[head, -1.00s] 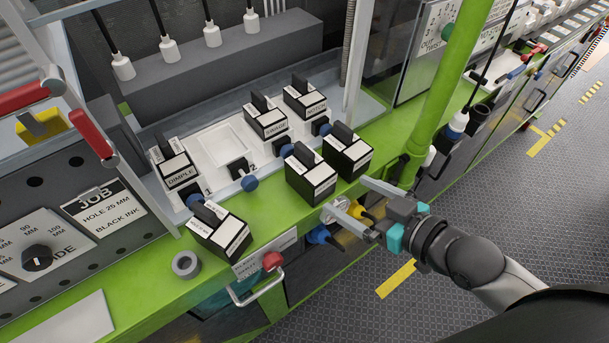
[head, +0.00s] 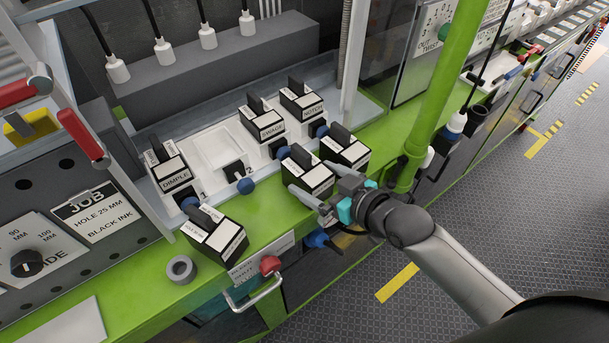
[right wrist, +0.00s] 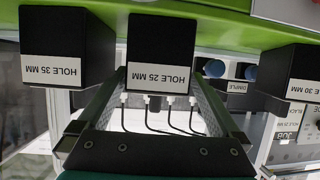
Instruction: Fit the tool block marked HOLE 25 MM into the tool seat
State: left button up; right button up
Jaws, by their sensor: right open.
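The tool block marked HOLE 25 MM (right wrist: 162,76) is a black block with a white label and a dark top handle. In the head view it is the middle loose block (head: 310,172) on the green ledge. My right gripper (head: 309,178) is open, with one finger on each side of this block. The right wrist view, upside down, shows the fingers (right wrist: 160,85) flanking it without closing on it. The empty white tool seat (head: 222,150) lies between the DIMPLE block (head: 175,178) and the SWAGE block (head: 264,124). My left gripper is not in view.
The HOLE 35 MM block (right wrist: 52,68) stands close beside, and another hole block (head: 215,238) stands further left. The NOTCH block (head: 302,104) sits at the rack's far end. A blue knob (head: 246,186) fronts the empty seat. A green post (head: 440,90) rises right of the blocks.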

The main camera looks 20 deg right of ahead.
aim_at(304, 169)
jog(key=shift+x, duration=2.2)
jog(key=shift+d, duration=0.1)
jog(key=shift+c, duration=0.2)
grip_shut()
jog(key=shift+w+r, duration=0.2)
jog(key=shift+r, duration=0.1)
